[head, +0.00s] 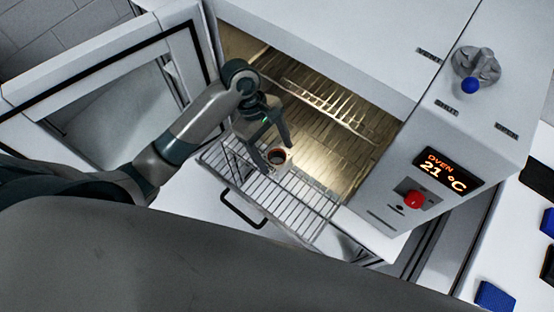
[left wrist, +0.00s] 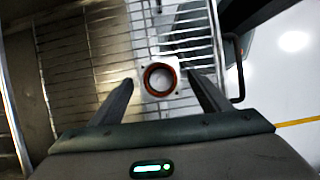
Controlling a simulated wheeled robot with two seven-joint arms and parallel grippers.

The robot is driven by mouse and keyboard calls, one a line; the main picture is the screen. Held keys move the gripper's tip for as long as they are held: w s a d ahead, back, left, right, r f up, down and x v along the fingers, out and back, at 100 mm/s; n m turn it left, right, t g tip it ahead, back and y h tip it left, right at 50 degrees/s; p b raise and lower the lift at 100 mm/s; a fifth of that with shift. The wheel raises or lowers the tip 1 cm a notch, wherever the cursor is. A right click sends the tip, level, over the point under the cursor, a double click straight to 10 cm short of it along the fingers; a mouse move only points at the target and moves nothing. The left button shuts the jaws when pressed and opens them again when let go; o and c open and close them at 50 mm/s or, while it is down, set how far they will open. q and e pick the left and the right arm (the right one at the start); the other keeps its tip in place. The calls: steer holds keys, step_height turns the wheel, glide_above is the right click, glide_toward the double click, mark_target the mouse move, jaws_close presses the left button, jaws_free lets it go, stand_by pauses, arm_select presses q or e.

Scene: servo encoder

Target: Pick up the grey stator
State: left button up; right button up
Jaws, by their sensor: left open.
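The stator (head: 277,157) is a small ring on the oven's pulled-out wire rack (head: 309,206). My left gripper (head: 272,150) is open over the rack. In the left wrist view its two fingers (left wrist: 160,84) point toward the stator, one on each side, with a gap to it. I cannot tell how high the fingertips are above the rack. My right gripper is not in view.
The oven (head: 440,130) is open and lit inside, its display reading 21 °C. Its door (head: 110,90) stands open at the left. A black handle (head: 243,213) sits at the rack's front. A grey part with a blue knob (head: 474,68) is on top. Blue blocks (head: 495,296) lie at the right.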

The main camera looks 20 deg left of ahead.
arm_select(q)
steer(key=shift+x, duration=1.2)
steer(key=c, duration=1.6)
steer(key=shift+r, duration=0.2)
steer(key=shift+r, duration=0.55)
steer(key=r, duration=0.1)
steer(key=s+r+b, duration=0.1)
steer(key=r, duration=0.1)
steer(key=shift+d+r, duration=0.1)
steer(key=s+r, duration=0.2)
steer(key=s, duration=0.1)
steer(key=s+r, duration=0.2)
steer(key=s, duration=0.2)
steer(key=s+r, duration=0.2)
steer(key=s, duration=0.1)
steer(key=shift+s+d+r, duration=0.2)
steer(key=shift+s+d, duration=0.1)
steer(key=shift+s, duration=0.05)
